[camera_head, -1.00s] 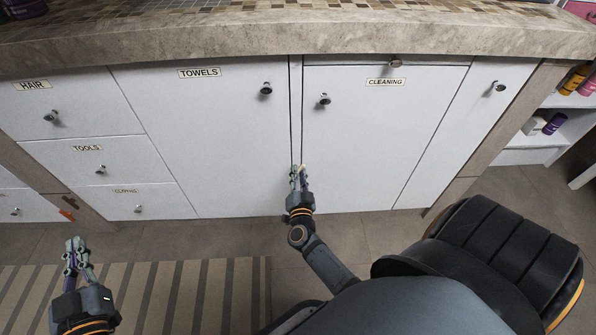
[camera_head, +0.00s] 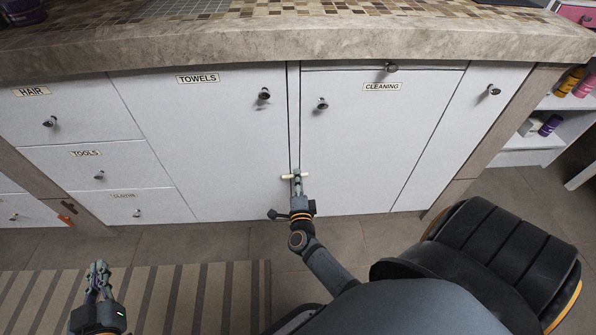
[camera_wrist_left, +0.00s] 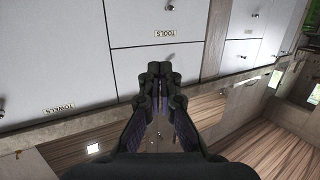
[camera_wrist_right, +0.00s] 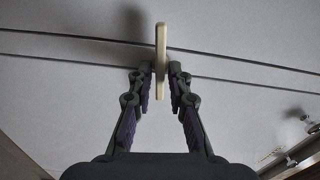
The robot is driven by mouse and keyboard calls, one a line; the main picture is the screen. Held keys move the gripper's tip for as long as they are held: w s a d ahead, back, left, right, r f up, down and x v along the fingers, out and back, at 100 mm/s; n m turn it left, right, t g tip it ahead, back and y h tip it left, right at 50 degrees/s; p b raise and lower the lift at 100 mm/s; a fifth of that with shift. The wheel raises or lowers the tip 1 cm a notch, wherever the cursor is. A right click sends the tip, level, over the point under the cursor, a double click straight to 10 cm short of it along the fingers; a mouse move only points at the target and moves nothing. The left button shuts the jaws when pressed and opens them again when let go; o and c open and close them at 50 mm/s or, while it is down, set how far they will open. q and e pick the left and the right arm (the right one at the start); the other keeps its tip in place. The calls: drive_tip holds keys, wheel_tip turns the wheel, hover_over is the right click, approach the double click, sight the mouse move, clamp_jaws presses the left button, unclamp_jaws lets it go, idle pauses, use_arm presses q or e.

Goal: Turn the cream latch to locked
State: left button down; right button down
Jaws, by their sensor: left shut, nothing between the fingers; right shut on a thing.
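The cream latch (camera_head: 288,177) is a small bar at the gap between the TOWELS door (camera_head: 210,140) and the CLEANING door (camera_head: 365,150), low on the cabinet front. In the head view it lies across the gap, roughly horizontal. My right gripper (camera_head: 297,176) is shut on it; in the right wrist view the latch (camera_wrist_right: 160,50) stands between the fingertips (camera_wrist_right: 160,78), crossing the dark door seam. My left gripper (camera_head: 97,268) is shut and empty, low at the left above the striped rug, away from the latch.
A stone countertop (camera_head: 300,42) overhangs the cabinet. Knobs (camera_head: 322,104) stick out of the doors. Drawers (camera_head: 80,160) are at the left, and an open shelf (camera_head: 540,142) with bottles is at the right.

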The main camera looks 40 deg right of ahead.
use_arm(q)
drive_tip(key=r, duration=0.1)
drive_tip(key=w+r+t, duration=0.1)
drive_tip(key=r, duration=0.1)
drive_tip(key=shift+r, duration=0.15)
use_arm(e)
drive_tip(key=shift+m, duration=0.8)
use_arm(q)
drive_tip(key=shift+s, duration=0.1)
use_arm(e)
drive_tip(key=c, duration=1.4)
unclamp_jaws()
drive_tip(key=shift+f, duration=0.1)
drive_tip(key=shift+c, duration=0.2)
use_arm(q)
drive_tip(key=shift+f, duration=0.3)
use_arm(e)
drive_tip(key=v, duration=0.7)
drive_tip(key=shift+s+a, duration=0.15)
drive_tip(key=shift+s, duration=0.05)
